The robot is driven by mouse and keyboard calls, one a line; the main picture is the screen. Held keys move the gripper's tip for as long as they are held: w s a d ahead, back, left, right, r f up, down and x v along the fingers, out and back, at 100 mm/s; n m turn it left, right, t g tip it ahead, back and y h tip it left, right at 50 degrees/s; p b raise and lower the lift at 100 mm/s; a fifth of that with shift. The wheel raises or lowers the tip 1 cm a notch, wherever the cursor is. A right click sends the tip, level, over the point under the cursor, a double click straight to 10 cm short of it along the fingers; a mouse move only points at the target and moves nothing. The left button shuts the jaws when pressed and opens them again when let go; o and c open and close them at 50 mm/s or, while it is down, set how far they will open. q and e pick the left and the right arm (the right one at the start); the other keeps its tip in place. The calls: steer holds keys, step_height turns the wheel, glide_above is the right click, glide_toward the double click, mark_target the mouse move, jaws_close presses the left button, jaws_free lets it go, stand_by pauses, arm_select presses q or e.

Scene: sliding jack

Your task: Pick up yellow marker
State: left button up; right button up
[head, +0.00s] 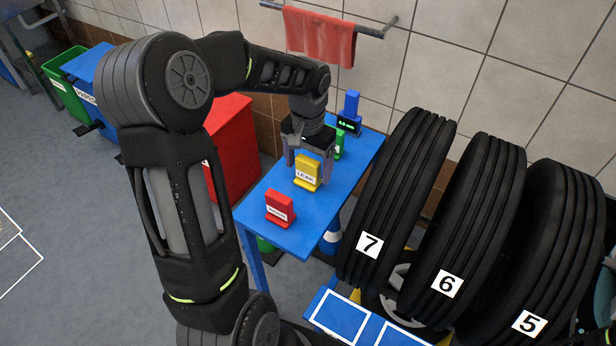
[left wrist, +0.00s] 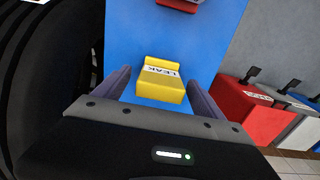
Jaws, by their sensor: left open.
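The yellow marker (head: 307,173), labelled LEAK, stands on the small blue table (head: 257,206), between a red marker (head: 280,208) and a green marker (head: 340,143). My left gripper (head: 307,167) is over the yellow marker, its open fingers to either side of it. In the left wrist view the yellow marker (left wrist: 160,80) lies between the two spread fingers (left wrist: 160,88), with blue table on both sides of it. I cannot tell whether either finger touches it. My right gripper is in neither view.
Large tyres numbered 7 (head: 370,245), 6 (head: 446,284) and 5 (head: 529,322) stand close to the table's right. A blue device (head: 349,115) stands at the table's far end. A red bin (head: 230,148) is behind the table's left side. A red towel (head: 320,37) hangs on the wall rail.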

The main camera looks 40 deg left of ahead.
arm_select(q)
step_height(320, 180, down, 2)
steer(key=shift+f+b, duration=0.1)
steer(key=shift+b, duration=0.3)
steer(key=shift+c, duration=0.6)
steer(key=c, duration=1.4)
